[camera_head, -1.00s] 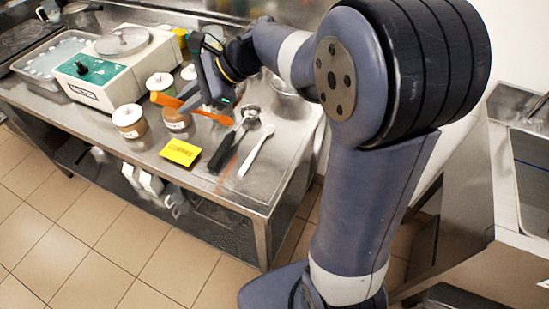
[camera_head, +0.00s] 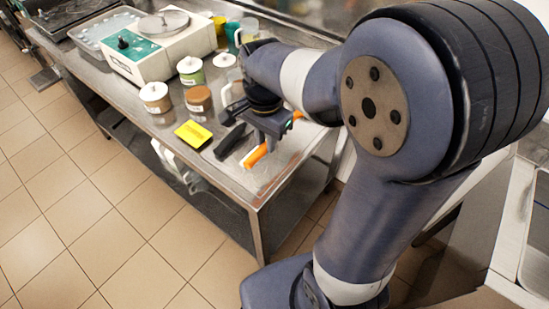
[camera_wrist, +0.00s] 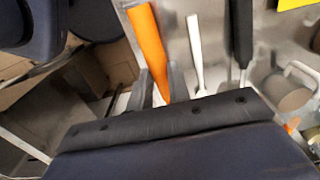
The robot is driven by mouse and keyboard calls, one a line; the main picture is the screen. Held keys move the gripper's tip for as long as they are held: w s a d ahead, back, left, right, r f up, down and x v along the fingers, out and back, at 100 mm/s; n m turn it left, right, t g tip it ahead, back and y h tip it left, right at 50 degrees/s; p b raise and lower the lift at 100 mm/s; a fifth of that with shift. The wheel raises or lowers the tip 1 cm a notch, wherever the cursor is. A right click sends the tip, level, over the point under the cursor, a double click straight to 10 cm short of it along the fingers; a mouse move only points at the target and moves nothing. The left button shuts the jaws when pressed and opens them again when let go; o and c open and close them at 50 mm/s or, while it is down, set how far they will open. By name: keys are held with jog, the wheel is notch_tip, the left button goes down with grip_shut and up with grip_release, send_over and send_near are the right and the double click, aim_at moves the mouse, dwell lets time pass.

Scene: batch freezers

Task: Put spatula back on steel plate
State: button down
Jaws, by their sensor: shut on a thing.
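My gripper (camera_head: 270,136) is shut on the orange spatula (camera_head: 255,156) over the right end of the steel worktop (camera_head: 270,178). In the wrist view the spatula (camera_wrist: 147,42) sits between the two fingers (camera_wrist: 161,86), its orange part reaching up past them. Its other end shows in the head view beyond my gripper; the middle is hidden. A white-handled utensil (camera_wrist: 195,50) and a black-handled utensil (camera_wrist: 240,35) lie beside it. I cannot make out a separate steel plate under them, nor whether the spatula touches the surface.
A yellow card (camera_head: 194,134) lies left of the utensils. Lidded jars (camera_head: 156,97) stand behind it, near a white machine (camera_head: 150,50) with a round top and a tray (camera_head: 100,30). The worktop's front edge is close to my gripper.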

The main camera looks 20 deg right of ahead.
aim_at(267, 170)
notch_tip(267, 170, down, 9)
jog(key=shift+r, duration=0.1)
dwell(0.3)
jog(key=c, duration=1.3)
grip_release()
notch_tip(267, 170, up, 12)
